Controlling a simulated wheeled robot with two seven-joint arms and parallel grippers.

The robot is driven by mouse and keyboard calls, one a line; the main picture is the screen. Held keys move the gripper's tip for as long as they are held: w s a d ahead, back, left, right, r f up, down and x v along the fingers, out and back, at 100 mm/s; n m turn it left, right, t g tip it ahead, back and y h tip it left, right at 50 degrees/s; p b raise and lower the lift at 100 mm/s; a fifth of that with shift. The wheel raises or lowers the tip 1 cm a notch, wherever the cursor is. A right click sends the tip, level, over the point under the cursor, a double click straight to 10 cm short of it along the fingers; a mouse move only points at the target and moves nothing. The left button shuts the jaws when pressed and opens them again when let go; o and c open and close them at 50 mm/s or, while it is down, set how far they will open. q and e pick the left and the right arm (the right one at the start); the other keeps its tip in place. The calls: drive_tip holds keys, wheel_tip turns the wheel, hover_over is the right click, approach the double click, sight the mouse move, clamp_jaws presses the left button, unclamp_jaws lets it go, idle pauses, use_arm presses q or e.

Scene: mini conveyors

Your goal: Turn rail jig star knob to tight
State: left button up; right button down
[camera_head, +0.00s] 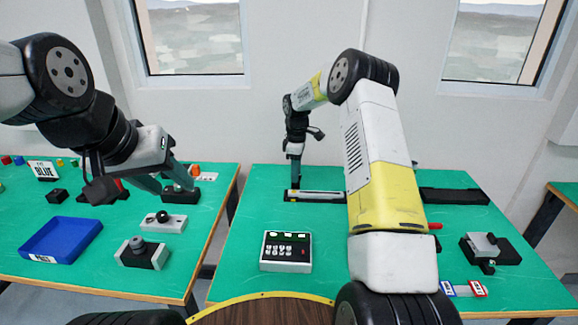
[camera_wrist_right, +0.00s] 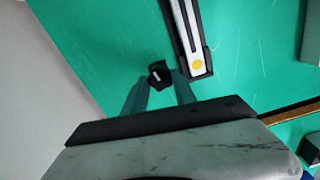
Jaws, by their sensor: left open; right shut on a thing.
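The black star knob (camera_wrist_right: 159,75), with a pale line on its face, sits at the end of the rail jig (camera_wrist_right: 191,30), beside its yellow dot. My right gripper (camera_wrist_right: 160,80) is shut on the knob, one finger on either side. In the head view the rail jig (camera_head: 318,196) lies on the right table, partly behind my right arm. There my right gripper (camera_head: 295,181) points down at its left end, and the knob cannot be made out. My left gripper (camera_head: 166,178) is open and empty above the left table.
A keypad box (camera_head: 286,252) stands in front of the rail jig. A grey and black clamp device (camera_head: 487,249) is at the right. The left table holds a blue tray (camera_head: 60,240) and several small knob fixtures (camera_head: 142,253). Green table surface is free around the rail jig's left end.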

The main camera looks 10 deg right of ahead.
drive_tip(key=m, duration=0.4)
drive_tip(key=shift+r+m, duration=0.1)
drive_tip(key=shift+m, duration=0.2)
drive_tip(key=m, duration=1)
drive_tip(key=shift+w+m, duration=0.1)
drive_tip(key=shift+m, duration=2.6)
drive_tip(key=c, duration=1)
unclamp_jaws()
